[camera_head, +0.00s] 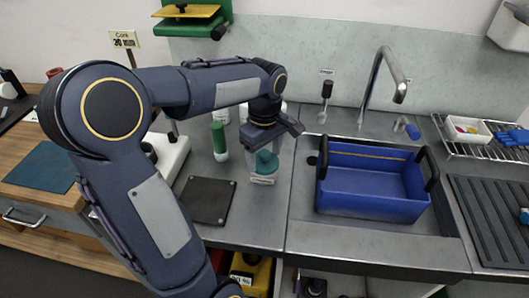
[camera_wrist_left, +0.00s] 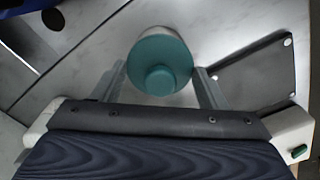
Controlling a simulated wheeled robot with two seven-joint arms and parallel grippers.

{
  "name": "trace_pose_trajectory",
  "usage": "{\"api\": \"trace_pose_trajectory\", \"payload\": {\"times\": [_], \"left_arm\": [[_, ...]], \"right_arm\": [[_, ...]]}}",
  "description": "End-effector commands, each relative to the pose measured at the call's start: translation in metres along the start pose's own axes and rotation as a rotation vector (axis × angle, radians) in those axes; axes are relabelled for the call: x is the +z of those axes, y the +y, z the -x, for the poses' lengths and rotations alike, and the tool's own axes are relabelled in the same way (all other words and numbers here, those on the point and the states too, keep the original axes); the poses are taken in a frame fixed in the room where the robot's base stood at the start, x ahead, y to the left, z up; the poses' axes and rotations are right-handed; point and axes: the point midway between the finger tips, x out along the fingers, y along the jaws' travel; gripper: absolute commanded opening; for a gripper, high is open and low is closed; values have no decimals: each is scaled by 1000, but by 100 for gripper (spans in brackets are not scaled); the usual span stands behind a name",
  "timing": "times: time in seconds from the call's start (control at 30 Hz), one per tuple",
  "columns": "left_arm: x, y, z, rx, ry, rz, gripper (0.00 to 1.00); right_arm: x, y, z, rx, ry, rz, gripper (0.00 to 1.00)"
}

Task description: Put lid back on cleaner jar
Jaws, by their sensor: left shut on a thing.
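The teal lid (camera_head: 266,160) with a round knob is at the end of my left gripper (camera_head: 267,148). In the left wrist view, the lid (camera_wrist_left: 160,58) sits between the two fingers of the left gripper (camera_wrist_left: 160,78), which is shut on it. The clear cleaner jar (camera_head: 263,179), with a pale label, stands on the steel counter directly below the lid. A pale rim shows past the lid's far edge in the wrist view. I cannot tell whether the lid rests on the jar or hovers just above it. My right gripper is out of view.
A green-and-white bottle (camera_head: 219,141) stands left of the jar. A dark square mat (camera_head: 207,200) lies to the front left. A blue tub with black handles (camera_head: 372,198) sits in the sink to the right, below the tap (camera_head: 380,85). A wire rack (camera_head: 470,140) is farther right.

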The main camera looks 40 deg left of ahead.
Motion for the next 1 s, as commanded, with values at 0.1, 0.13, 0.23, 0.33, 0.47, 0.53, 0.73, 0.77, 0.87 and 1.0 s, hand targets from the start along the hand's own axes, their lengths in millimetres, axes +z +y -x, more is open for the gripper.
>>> {"api": "trace_pose_trajectory", "payload": {"times": [0.1,0.13,0.23,0.33,0.47,0.53,0.73,0.77,0.87,1.0], "left_arm": [[0,0,0,0,0,0,45],[0,0,0,0,0,0,45],[0,0,0,0,0,0,45],[0,0,0,0,0,0,45],[0,0,0,0,0,0,77],[0,0,0,0,0,0,86],[0,0,0,0,0,0,92],[0,0,0,0,0,0,92],[0,0,0,0,0,0,100],[0,0,0,0,0,0,100]], "right_arm": [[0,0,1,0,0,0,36],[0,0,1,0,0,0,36],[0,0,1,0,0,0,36],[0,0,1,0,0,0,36],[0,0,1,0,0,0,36],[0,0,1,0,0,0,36],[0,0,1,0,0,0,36],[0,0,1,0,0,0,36],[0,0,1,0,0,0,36],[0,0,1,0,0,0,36]]}}
